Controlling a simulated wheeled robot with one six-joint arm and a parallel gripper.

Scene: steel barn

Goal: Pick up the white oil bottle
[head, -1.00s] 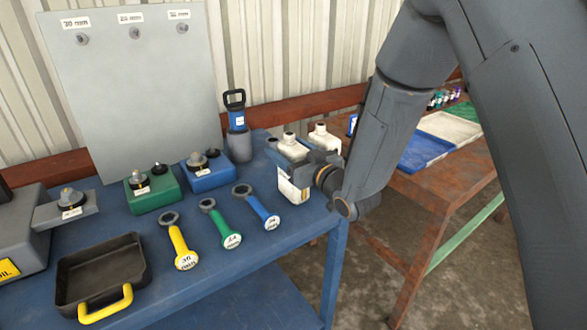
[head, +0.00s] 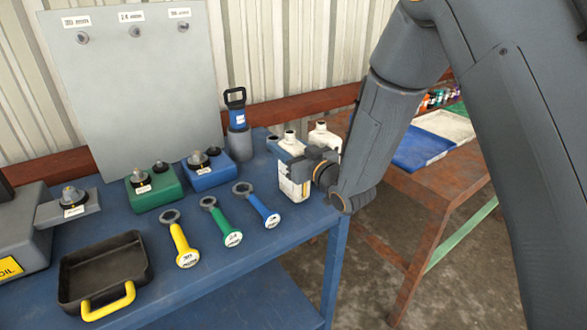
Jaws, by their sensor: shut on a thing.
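Two white bottles stand close together at the right end of the blue workbench (head: 215,265). The front white oil bottle (head: 295,190) has a label on its side and is partly covered by my gripper (head: 290,162). My gripper is shut on this front bottle, reaching it from the right. The second white bottle (head: 325,137) is just behind and to the right, partly hidden by my gripper. The front bottle looks upright; I cannot tell whether its base touches the bench.
Yellow (head: 182,245), green (head: 225,225) and blue (head: 262,210) wrenches lie in front. A black tray (head: 85,255) with a yellow handle sits at left. A rusty table (head: 440,180) with trays is at right.

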